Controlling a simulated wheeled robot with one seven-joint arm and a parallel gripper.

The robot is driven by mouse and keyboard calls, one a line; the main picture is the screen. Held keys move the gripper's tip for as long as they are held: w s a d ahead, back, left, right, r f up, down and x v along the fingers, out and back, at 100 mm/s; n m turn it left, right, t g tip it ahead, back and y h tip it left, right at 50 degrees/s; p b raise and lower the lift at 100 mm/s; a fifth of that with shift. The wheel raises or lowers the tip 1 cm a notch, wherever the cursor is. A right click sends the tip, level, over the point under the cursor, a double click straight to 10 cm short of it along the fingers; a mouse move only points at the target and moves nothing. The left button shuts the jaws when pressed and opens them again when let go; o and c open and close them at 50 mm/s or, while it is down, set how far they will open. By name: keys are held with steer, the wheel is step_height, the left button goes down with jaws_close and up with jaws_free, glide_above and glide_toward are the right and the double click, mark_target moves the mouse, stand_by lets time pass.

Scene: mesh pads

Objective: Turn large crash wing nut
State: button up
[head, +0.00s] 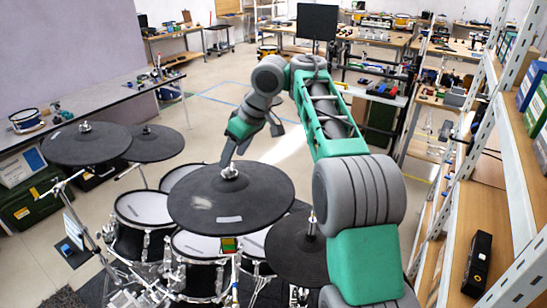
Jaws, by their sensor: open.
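My gripper (228,159) reaches down from behind the pad. It is open, with a grey finger close to the wing nut. I cannot tell whether they touch, and the far finger is not clearly seen.
Two more pads stand at left, a large one (75,148) and a smaller one (155,143). Another pad (290,255) is at lower right of the centre one. White-topped drums (145,207) crowd below. A metal shelf (515,170) lines the right. Open floor lies behind.

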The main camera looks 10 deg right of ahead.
steer(key=shift+d+r, duration=0.25)
steer(key=shift+r, duration=0.25)
steer(key=s+d, duration=0.6)
steer(key=d, duration=0.4)
steer(key=shift+s+d+r, duration=0.2)
steer(key=shift+d+r, duration=0.05)
steer(key=shift+d, duration=0.1)
steer(key=s+a+f+m+b, duration=0.1)
steer(key=s+a, duration=0.1)
steer(key=s+a+f+m+t+b, duration=0.1)
steer(key=s+a+m, duration=0.1)
steer(key=s, duration=0.1)
steer(key=s+a+f+m+h, duration=0.1)
steer(key=s+a+m, duration=0.1)
steer(key=shift+s+a+f+b, duration=0.15)
steer(key=shift+s+a+b, duration=0.1)
steer(key=shift+a+b, duration=0.15)
steer(key=s+d+f+m+h, duration=0.1)
steer(key=s+d+f+m, duration=0.1)
steer(key=s+f, duration=0.4)
steer(key=s+d+f+m+t+h+b, duration=0.1)
steer(key=s+d+f+m+h, duration=0.1)
steer(key=s+d+f, duration=0.2)
step_height(320, 180, down, 3)
steer(key=s, duration=0.2)
steer(key=shift+s+d+m+h, duration=0.25)
steer(key=shift+s+m+h, duration=0.05)
steer(key=shift+s, duration=0.1)
